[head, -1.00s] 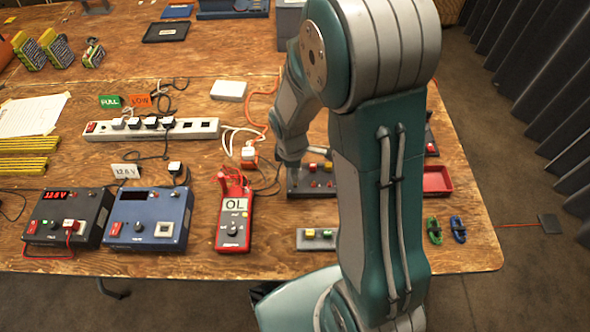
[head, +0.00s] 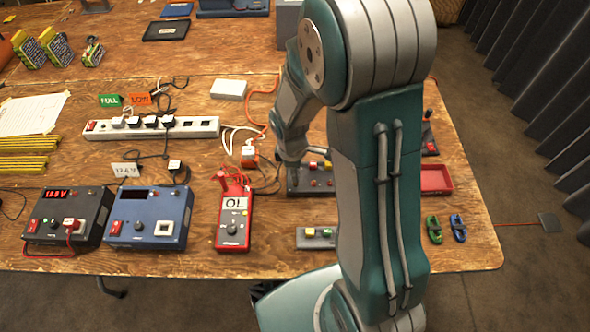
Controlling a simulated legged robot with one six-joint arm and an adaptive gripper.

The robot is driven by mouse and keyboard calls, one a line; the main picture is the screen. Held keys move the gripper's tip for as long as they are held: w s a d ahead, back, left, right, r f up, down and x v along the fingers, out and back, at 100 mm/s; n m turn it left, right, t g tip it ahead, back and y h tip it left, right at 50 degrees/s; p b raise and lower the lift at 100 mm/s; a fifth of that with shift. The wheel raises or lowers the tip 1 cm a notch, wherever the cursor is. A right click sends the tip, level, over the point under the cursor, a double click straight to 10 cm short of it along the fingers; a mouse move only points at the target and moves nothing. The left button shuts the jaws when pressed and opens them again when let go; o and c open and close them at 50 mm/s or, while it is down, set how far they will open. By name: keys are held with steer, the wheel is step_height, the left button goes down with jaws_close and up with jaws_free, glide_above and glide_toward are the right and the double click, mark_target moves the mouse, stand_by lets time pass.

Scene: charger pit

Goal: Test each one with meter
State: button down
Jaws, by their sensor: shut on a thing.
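The red meter (head: 233,230) stands on the table front, left of my arm, and its display reads "OL". A dark block (head: 318,190) to its right carries several small red and yellow parts. A smaller grey block (head: 303,239) in front holds a yellow and a green part, partly hidden by my arm. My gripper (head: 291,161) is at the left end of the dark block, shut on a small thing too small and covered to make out. I cannot tell whether that thing touches the block.
Black (head: 60,215) and blue (head: 147,220) boxes with displays stand at the front left. A white power strip (head: 200,128) with plugs lies behind them. A red tray (head: 437,180) and green (head: 434,230) and blue (head: 457,228) clips lie right of my arm. Cables run near the meter.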

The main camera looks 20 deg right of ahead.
steer(key=c, duration=0.5)
jaws_free()
steer(key=shift+c, duration=0.2)
steer(key=o, duration=0.3)
steer(key=shift+o, duration=0.2)
steer(key=shift+r, duration=3.75)
